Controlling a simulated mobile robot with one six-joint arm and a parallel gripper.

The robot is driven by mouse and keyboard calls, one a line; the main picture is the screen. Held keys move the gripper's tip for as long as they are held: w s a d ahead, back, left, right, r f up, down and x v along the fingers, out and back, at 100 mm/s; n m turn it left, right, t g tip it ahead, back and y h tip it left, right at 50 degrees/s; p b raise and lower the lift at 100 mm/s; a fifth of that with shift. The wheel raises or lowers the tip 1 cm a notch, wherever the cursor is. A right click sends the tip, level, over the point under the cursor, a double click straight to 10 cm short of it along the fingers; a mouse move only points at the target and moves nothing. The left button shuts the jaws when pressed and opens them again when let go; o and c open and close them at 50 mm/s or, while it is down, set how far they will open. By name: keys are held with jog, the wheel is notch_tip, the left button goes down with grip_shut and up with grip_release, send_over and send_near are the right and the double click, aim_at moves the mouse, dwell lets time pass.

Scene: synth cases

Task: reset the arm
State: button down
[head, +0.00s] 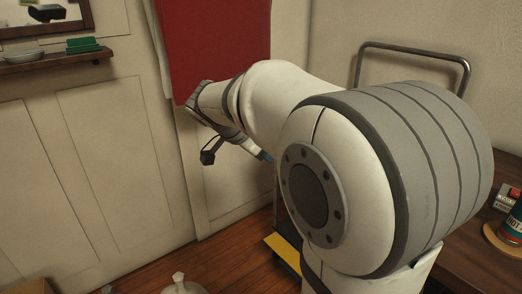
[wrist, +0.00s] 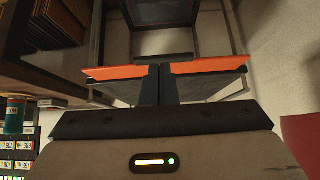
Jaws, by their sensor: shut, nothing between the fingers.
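My arm fills the middle and right of the head view and reaches away to the left, in front of a red hanging panel (head: 215,45). In the head view the fingers cannot be made out clearly. In the wrist view my gripper (wrist: 160,70) shows with its two dark fingers together at the centre. It is shut and nothing is held between the fingers.
Behind my arm stands a metal tube handle (head: 415,51), with a yellow-edged platform (head: 283,252) low on the wooden floor. A wall shelf (head: 55,65) holds a bowl and green items. At right, a brown table (head: 470,255) carries a can (head: 512,222).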

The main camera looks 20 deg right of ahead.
jog(key=s+a+r+n+y+p, duration=0.4)
jog(key=s+r+n+p, duration=0.3)
jog(key=p, duration=0.9)
jog(key=s+a+r+n+y+p, duration=0.3)
jog(key=s+a+r+n+p, duration=0.4)
jog(key=s+r+p, duration=0.4)
notch_tip(320, 180, up, 3)
jog(key=n+p, duration=0.1)
jog(key=p, duration=0.5)
jog(key=shift+a+t+y, duration=0.2)
jog(key=shift+t+y, duration=0.1)
jog(key=shift+y, duration=0.1)
